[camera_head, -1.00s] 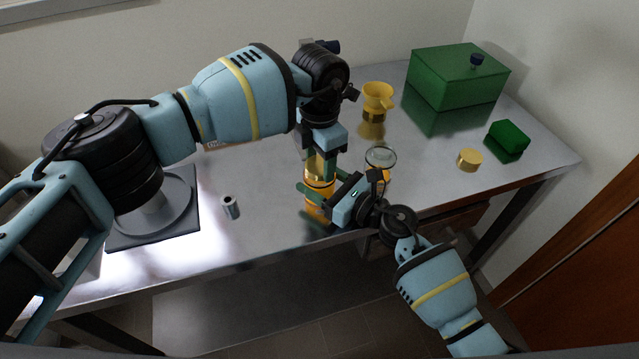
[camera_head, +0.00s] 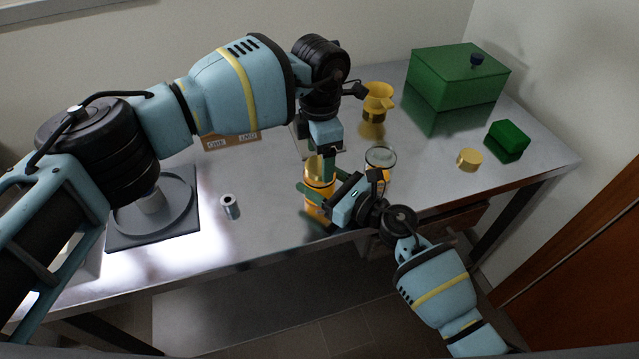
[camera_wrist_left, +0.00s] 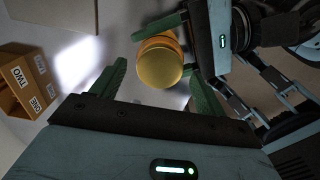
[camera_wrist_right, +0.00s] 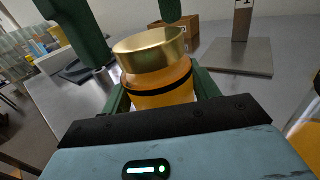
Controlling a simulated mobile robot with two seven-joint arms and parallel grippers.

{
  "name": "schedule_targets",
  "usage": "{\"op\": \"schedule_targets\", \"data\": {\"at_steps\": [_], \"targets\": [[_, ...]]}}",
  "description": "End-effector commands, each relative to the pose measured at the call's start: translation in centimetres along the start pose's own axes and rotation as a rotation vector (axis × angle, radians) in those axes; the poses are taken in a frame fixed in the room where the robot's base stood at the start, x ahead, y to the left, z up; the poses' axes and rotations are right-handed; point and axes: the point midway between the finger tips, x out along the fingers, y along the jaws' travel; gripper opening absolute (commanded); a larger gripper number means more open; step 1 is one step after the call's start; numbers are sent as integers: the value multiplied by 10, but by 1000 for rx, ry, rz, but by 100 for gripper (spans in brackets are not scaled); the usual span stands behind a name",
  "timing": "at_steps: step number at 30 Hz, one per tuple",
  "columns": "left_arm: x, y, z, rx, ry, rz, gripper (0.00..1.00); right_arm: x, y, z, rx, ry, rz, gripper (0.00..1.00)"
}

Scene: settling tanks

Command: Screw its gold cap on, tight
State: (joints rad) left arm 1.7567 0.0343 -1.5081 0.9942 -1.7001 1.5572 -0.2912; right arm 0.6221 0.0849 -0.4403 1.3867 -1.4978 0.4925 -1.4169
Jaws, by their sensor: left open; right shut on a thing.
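An amber jar (camera_head: 314,203) with a dark band stands upright at the table's front edge. The gold cap (camera_wrist_right: 152,50) sits on its mouth; how tight it is I cannot tell. The cap also shows from above in the left wrist view (camera_wrist_left: 160,66). My right gripper (camera_wrist_right: 160,92) is shut on the jar's body from the side. My left gripper (camera_wrist_left: 158,85) is open above the jar, its green fingers apart on either side of the cap and not closed on it. In the head view the left hand partly hides the cap.
A glass vessel (camera_head: 381,158) stands close right of the jar, a yellow pitcher (camera_head: 377,101) behind. A yellow round piece (camera_head: 470,159), a small green box (camera_head: 508,138) and a large green box (camera_head: 455,80) lie right. A metal cylinder (camera_head: 230,207) and a labelled cardboard box (camera_wrist_left: 24,85) are left.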

Motion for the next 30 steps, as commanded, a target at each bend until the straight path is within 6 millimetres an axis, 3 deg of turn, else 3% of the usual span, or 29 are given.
{"op": "schedule_targets", "data": {"at_steps": [7,19,23,30], "targets": [[-29,0,0,-1,-1,2,74,0,0,0,0,0,-1,0],[-31,0,0,-25,-1,0,72,0,0,0,0,0,0,0],[-36,0,0,-130,-1,0,72,0,0,0,0,0,0,0],[-51,0,1,-460,-3,0,72,0,0,0,0,0,0,0]]}}
